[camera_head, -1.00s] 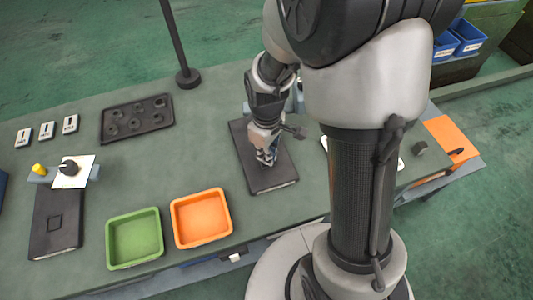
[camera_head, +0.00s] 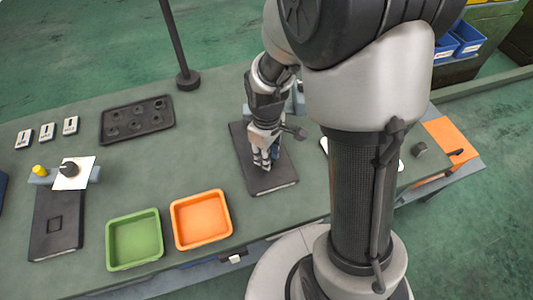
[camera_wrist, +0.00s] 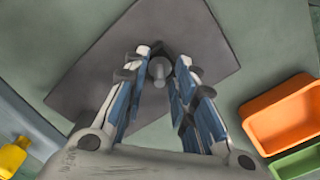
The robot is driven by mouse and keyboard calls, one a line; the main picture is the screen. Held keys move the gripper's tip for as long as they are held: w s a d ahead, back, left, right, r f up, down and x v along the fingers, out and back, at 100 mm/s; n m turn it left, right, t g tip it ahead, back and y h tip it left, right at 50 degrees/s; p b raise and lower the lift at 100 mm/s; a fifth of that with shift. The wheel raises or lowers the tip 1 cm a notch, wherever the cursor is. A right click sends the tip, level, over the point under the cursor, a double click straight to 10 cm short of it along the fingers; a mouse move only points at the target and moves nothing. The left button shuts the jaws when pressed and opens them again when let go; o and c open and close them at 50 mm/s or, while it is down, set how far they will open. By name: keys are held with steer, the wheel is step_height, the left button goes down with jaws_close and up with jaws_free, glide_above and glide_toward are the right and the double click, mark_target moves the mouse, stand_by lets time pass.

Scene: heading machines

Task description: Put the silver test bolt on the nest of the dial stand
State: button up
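A small silver bolt (camera_wrist: 159,71) with a round end shows in the wrist view, between the fingertips. It is over a dark flat stand base (camera_wrist: 215,45), which also shows in the head view (camera_head: 274,183) at the middle of the bench. My gripper (camera_wrist: 162,62) is low over that base, its fingers on both sides of the bolt. Gaps show beside the bolt, so the fingers look open. The bolt and any nest below it are hidden by the fingers in the head view. The upper part of this stand is mostly behind my arm.
An orange tray (camera_head: 203,242) and a green tray (camera_head: 110,242) stand at the front. A second dark stand base (camera_head: 43,240) with a square pad is at the left. A dark tray with round recesses (camera_head: 158,124) and a post (camera_head: 181,60) are at the back.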

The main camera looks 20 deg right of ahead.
steer(key=s+r+m+t+p, duration=0.1)
steer(key=s+r+p, duration=0.1)
steer(key=r, duration=0.8)
steer(key=s+r+m+t+p, duration=0.1)
steer(key=s+r+m+p, duration=0.15)
steer(key=r, duration=0.75)
steer(key=s+r+m+t, duration=0.2)
steer(key=s+r+m, duration=0.2)
steer(key=s, duration=0.6)
steer(key=shift+s+r+t+b, duration=0.3)
steer(key=shift+r, duration=0.55)
